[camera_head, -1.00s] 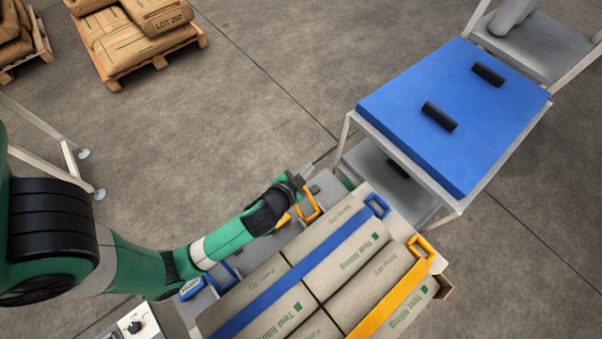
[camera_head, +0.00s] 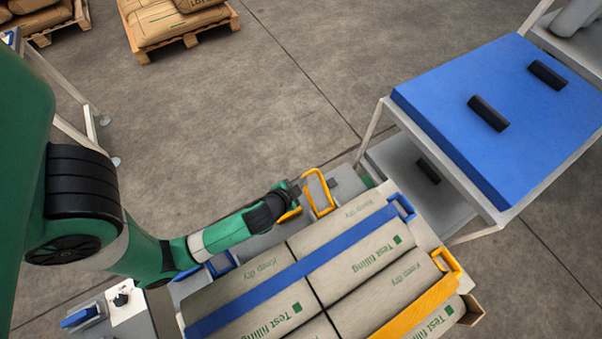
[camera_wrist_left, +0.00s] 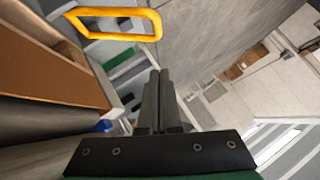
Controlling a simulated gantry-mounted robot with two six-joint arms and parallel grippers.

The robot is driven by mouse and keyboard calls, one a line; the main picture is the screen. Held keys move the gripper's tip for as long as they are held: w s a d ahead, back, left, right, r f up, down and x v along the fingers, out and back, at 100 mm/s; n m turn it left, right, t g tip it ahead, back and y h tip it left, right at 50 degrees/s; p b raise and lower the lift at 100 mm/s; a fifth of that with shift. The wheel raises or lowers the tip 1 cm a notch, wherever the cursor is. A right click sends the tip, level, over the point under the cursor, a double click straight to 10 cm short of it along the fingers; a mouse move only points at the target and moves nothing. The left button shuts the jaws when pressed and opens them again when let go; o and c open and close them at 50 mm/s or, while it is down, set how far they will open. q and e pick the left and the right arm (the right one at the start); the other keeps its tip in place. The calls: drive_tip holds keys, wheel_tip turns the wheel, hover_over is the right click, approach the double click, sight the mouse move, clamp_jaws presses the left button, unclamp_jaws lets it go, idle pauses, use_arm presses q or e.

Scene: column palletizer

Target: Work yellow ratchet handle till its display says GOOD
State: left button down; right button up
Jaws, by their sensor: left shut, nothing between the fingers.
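The yellow ratchet handle (camera_head: 319,192) is an open loop on the grey ledge beyond the far edge of the strapped sacks. In the left wrist view its yellow loop (camera_wrist_left: 115,12) shows at the upper left, apart from my fingers. My left gripper (camera_head: 297,187) is just left of the loop in the head view. In the wrist view its fingers (camera_wrist_left: 158,95) are shut with nothing between them. A small yellow part (camera_head: 290,214) shows below the gripper. No readable display for the yellow ratchet shows. My right gripper is out of view.
Paper sacks (camera_head: 350,228) lie under a blue strap (camera_head: 290,274) and a yellow strap (camera_head: 415,312). A blue-topped cart (camera_head: 500,160) stands at the right. A pallet of sacks (camera_head: 190,38) is at the back. Open floor (camera_head: 240,120) lies between.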

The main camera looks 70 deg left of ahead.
sight(312, 171)
use_arm(q)
drive_tip(key=b+x, duration=0.1)
drive_tip(key=x, duration=0.2)
drive_tip(key=s+f+b+x, duration=0.1)
drive_tip(key=b+x, duration=0.1)
drive_tip(key=x, duration=0.1)
drive_tip(key=b+x, duration=0.1)
drive_tip(key=x, duration=0.2)
drive_tip(key=shift+s+a+f+b, duration=0.1)
drive_tip(key=shift+a+f+b, duration=0.25)
drive_tip(key=shift+f, duration=0.1)
drive_tip(key=shift+s+a+f, duration=0.15)
drive_tip(key=shift+a+f, duration=0.05)
drive_tip(key=shift+f, duration=0.2)
